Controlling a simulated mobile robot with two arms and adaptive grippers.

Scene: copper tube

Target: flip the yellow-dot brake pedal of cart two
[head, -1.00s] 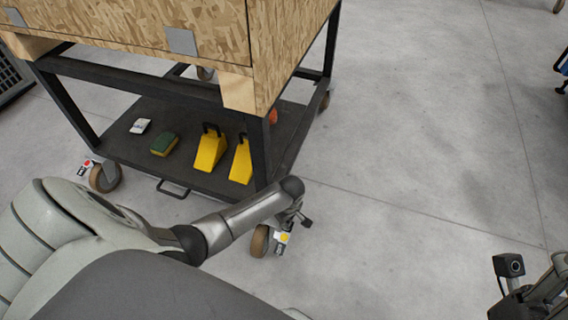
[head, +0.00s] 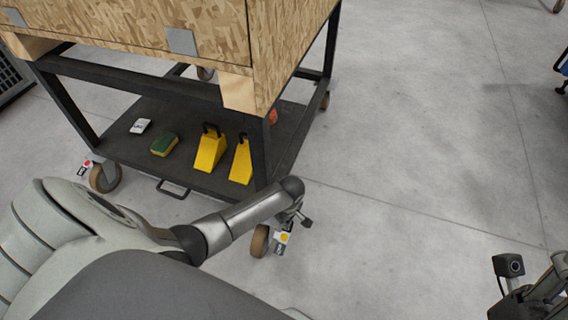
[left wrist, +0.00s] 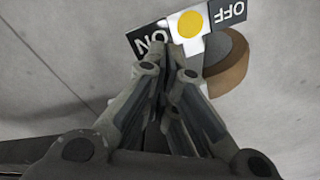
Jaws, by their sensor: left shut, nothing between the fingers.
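The yellow-dot brake pedal (head: 284,238) is at the caster wheel (head: 259,241) on the near right corner of the cart. In the left wrist view the pedal (left wrist: 190,23) has a yellow dot on white between a black ON plate (left wrist: 147,42) and a black OFF plate (left wrist: 228,12). My left gripper (left wrist: 178,52) is shut and empty. Its fingertips overlap the edge of the ON side in that view; I cannot tell whether they touch.
The cart carries a large wooden crate (head: 200,60). Its lower shelf (head: 130,153) holds yellow wedges (head: 210,152), a green-and-yellow sponge (head: 163,145) and a small white item (head: 140,126). A red-marked pedal (head: 86,168) is at the left caster.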

